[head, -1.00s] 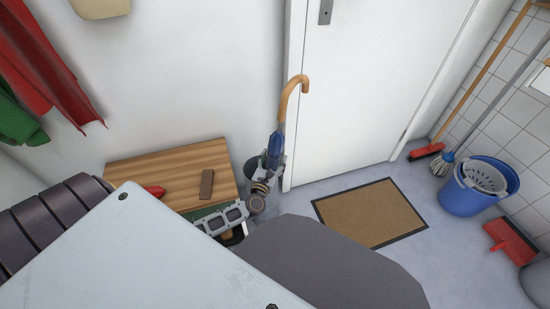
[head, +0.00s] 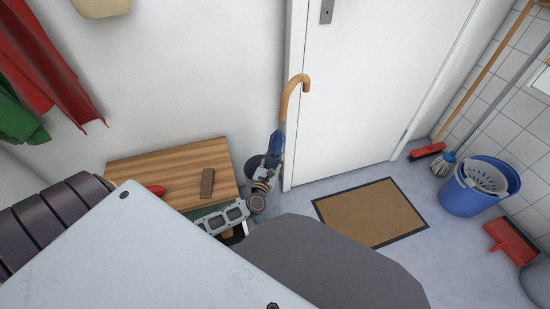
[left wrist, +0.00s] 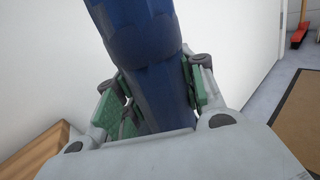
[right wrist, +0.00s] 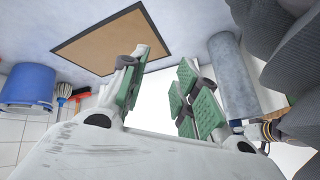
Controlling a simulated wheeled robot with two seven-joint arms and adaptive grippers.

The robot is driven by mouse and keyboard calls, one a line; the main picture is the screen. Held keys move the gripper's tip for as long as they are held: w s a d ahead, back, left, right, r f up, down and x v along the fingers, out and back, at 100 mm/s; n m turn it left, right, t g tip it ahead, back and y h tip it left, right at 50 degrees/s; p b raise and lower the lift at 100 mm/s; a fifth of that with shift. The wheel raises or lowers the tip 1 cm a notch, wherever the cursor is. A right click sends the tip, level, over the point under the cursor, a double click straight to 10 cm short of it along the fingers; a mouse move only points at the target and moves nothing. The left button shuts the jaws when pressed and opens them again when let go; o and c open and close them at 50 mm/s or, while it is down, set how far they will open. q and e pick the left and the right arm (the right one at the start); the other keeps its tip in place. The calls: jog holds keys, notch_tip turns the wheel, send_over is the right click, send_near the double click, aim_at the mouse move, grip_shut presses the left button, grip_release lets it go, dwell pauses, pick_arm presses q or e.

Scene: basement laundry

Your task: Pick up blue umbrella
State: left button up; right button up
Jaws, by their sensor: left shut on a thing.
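The blue umbrella (head: 278,139) stands nearly upright beside the door frame, with its curved wooden handle at the top. My left gripper (head: 273,163) is shut on its blue folded part, below the handle. In the left wrist view the blue umbrella (left wrist: 150,65) runs between the green finger pads of my left gripper (left wrist: 160,92).
A wooden-topped bench (head: 150,168) with a brown block (head: 207,183) stands left of the stand. A doormat (head: 370,212) lies on open floor before the white door (head: 375,80). A blue bucket (head: 470,195), brooms and a red dustpan (head: 512,243) are at the right.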

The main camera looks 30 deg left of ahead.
aim_at(272, 145)
pick_arm(q)
jog(key=shift+r, duration=0.15)
